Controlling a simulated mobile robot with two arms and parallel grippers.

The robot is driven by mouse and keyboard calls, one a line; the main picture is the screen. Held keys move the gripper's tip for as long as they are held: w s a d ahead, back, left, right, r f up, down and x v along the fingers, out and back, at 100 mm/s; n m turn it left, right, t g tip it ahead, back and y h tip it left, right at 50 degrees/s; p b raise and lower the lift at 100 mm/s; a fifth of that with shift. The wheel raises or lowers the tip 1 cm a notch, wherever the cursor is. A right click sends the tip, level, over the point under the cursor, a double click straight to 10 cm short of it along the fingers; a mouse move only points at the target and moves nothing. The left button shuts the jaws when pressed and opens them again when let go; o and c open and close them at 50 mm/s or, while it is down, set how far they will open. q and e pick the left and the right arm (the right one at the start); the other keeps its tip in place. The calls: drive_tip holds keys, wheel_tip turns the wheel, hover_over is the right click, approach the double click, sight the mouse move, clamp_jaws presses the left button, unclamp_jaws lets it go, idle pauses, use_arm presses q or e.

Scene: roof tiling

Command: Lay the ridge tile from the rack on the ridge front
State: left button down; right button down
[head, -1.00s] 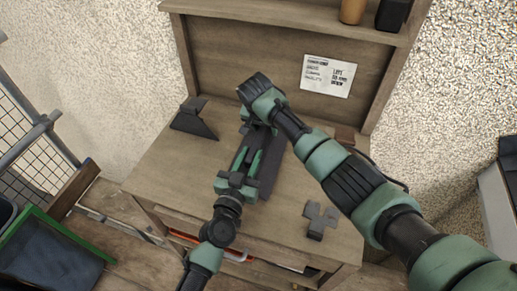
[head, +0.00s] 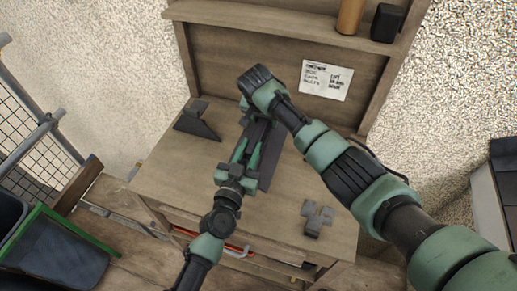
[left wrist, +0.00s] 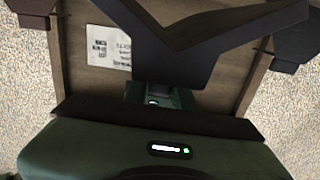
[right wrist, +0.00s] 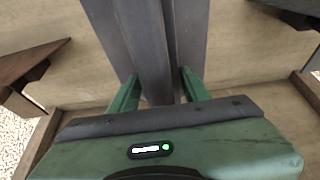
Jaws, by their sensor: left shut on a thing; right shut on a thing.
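The ridge tile (head: 270,162) is a long dark grey folded piece above the middle of the wooden bench, partly hidden by my arms. My left gripper (head: 240,155) is shut on its near end, and my right gripper (head: 256,112) is shut on it nearer the back panel. In the right wrist view the tile (right wrist: 150,45) runs away between the green fingers. In the left wrist view its dark V-shaped profile (left wrist: 185,60) fills the middle. I cannot tell whether it touches the bench. The ridge cannot be identified for certain.
The bench (head: 165,165) holds a dark angled piece (head: 197,121) at left and a dark forked bracket (head: 318,217) at right. A back panel with a paper sheet (head: 325,80) and shelf stands behind. A green-rimmed dark crate (head: 55,250) is lower left; a dark-topped structure (head: 505,165) is far right.

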sight(266, 122)
use_arm(q)
drive_tip(key=shift+r, duration=0.3)
use_arm(e)
drive_tip(key=shift+f, duration=0.1)
